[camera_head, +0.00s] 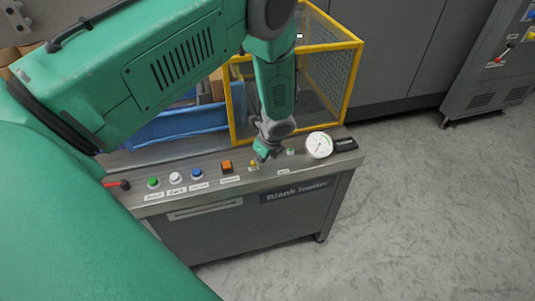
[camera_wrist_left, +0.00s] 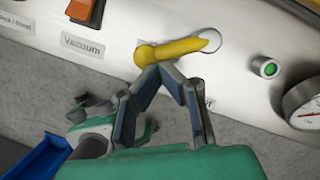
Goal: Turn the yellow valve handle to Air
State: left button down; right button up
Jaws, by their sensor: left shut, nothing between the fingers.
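The yellow valve handle (camera_wrist_left: 172,50) is on the sloped panel in the left wrist view. Its pivot is at the right on a white round base, and its rounded end points left, towards the Vacuum label (camera_wrist_left: 83,47). In the head view only a small yellow bit (camera_head: 253,163) of it shows beside my gripper. My left gripper (camera_wrist_left: 160,67) is shut and empty. Its tips are just below the handle near its rounded end; I cannot tell whether they touch. In the head view the left gripper (camera_head: 261,154) is low over the panel. An Air label is not readable. My right gripper cannot be made out.
An orange switch (camera_head: 226,167) and several coloured buttons lie left of the valve. A green indicator (camera_wrist_left: 265,68) and a round gauge (camera_head: 319,145) are to its right. A yellow-framed mesh guard (camera_head: 352,75) stands behind. Open floor (camera_head: 420,210) lies right of the console.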

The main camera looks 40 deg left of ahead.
pick_arm(q)
jog(key=shift+s+a+f+m+t+p, duration=0.1)
jog(key=shift+a+m+t+p, duration=0.1)
jog(key=shift+a+m, duration=0.3)
jog(key=shift+a+m+t+p, duration=0.1)
jog(key=shift+a+m+t, duration=0.1)
jog(key=shift+m, duration=0.5)
jog(key=shift+a, duration=1)
